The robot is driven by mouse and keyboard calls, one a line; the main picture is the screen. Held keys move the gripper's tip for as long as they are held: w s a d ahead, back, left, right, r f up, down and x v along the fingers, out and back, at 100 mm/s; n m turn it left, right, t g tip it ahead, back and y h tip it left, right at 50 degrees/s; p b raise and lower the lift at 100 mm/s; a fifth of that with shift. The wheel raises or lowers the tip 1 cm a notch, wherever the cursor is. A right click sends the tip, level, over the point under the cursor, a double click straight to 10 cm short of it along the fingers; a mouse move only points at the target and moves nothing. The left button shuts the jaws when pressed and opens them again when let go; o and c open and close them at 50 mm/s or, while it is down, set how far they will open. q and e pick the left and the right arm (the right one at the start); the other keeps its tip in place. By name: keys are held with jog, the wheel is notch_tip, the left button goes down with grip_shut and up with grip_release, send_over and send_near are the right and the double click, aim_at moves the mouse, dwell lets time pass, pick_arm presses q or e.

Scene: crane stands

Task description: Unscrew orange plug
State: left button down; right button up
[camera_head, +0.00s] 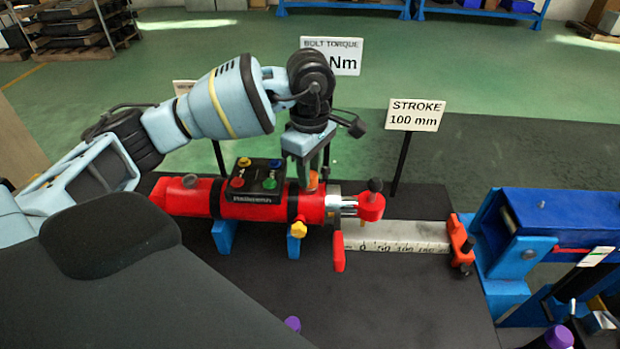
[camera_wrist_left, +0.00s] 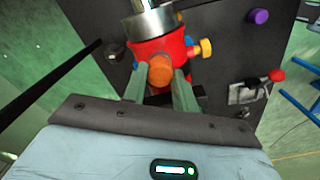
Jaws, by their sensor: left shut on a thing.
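The orange plug (camera_head: 313,180) sits on top of the red cylinder (camera_head: 270,205), near its silver right end. My left gripper (camera_head: 309,182) comes down on it from above, with its fingers around the plug. In the left wrist view the orange plug (camera_wrist_left: 160,72) lies between the tips of the two grey-green fingers of the left gripper (camera_wrist_left: 160,88), against the red body. The left gripper is shut on the plug. My right gripper is not in view.
A black box with coloured buttons (camera_head: 256,175) sits on the cylinder left of my gripper. A yellow knob (camera_head: 299,229) juts from its front. A stroke sign (camera_head: 415,115) stands behind. A ruler bar (camera_head: 395,236) and blue frame (camera_head: 545,225) are to the right.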

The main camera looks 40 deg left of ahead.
pick_arm(q)
jog(key=shift+r, duration=0.1)
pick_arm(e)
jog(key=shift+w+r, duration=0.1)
pick_arm(q)
jog(key=shift+r+n+p, duration=0.15)
jog(key=shift+n+p, duration=0.15)
jog(key=shift+n, duration=0.2)
jog(key=shift+r+n+p, duration=0.15)
jog(key=shift+n+p, duration=0.3)
jog(key=shift+n, duration=0.65)
jog(key=shift+n+p, duration=0.3)
jog(key=shift+n, duration=0.5)
jog(key=shift+f, duration=0.2)
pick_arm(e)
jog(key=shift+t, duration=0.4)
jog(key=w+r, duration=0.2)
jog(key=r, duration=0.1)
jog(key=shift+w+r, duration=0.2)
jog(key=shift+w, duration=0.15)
